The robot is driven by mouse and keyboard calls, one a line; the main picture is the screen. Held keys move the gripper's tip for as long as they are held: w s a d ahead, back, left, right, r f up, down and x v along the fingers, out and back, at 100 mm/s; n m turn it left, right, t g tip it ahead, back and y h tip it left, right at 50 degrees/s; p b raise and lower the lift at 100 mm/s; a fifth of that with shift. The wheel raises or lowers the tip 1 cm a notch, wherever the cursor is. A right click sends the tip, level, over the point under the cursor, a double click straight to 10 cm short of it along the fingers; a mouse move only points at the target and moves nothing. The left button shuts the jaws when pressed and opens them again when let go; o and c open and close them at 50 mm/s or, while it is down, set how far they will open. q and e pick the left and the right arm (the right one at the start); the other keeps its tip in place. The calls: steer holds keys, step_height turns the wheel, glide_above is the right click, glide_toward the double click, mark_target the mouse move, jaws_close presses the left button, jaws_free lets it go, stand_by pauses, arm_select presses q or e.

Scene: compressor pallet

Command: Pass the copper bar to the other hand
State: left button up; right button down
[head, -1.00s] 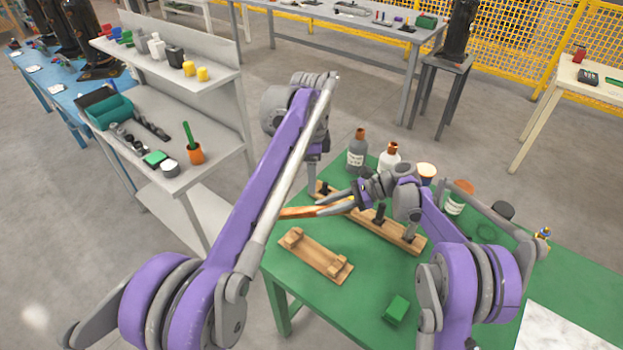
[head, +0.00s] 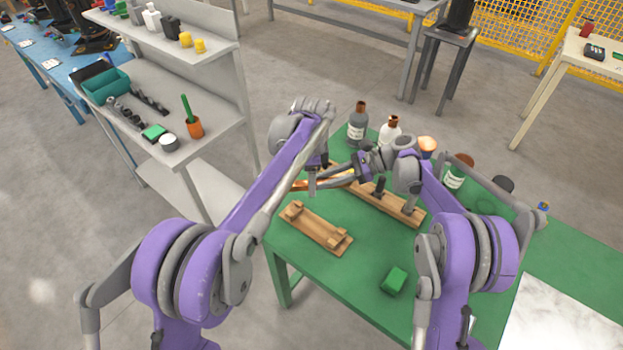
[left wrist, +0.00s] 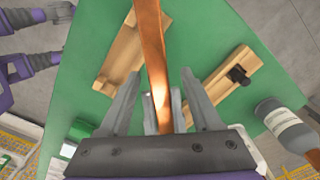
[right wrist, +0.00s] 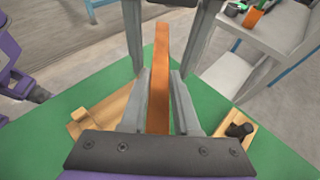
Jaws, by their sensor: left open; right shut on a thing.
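The copper bar (head: 300,185) is held above the green table (head: 372,270). My right gripper (right wrist: 160,74) is shut on it, and the bar runs out between its fingers in the right wrist view (right wrist: 161,60). My left gripper (left wrist: 159,73) is open, with one finger on each side of the bar (left wrist: 150,35) in the left wrist view. The left fingers also show around the bar's far part at the top of the right wrist view. In the head view the left gripper partly hides the bar.
A wooden cradle with two blocks (head: 316,228) lies on the table below the grippers. A longer wooden board with dark posts (head: 390,206) lies behind it. Bottles (head: 357,125) stand at the back, and a green block (head: 394,281) lies near the front. A grey shelf (head: 220,112) stands left.

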arm_select(q)
jaws_close()
stand_by(0.3)
steer(key=shift+w, duration=0.1)
arm_select(e)
steer(key=shift+s, duration=0.1)
stand_by(0.9)
steer(key=c, duration=0.6)
jaws_free()
steer(key=shift+o, duration=0.2)
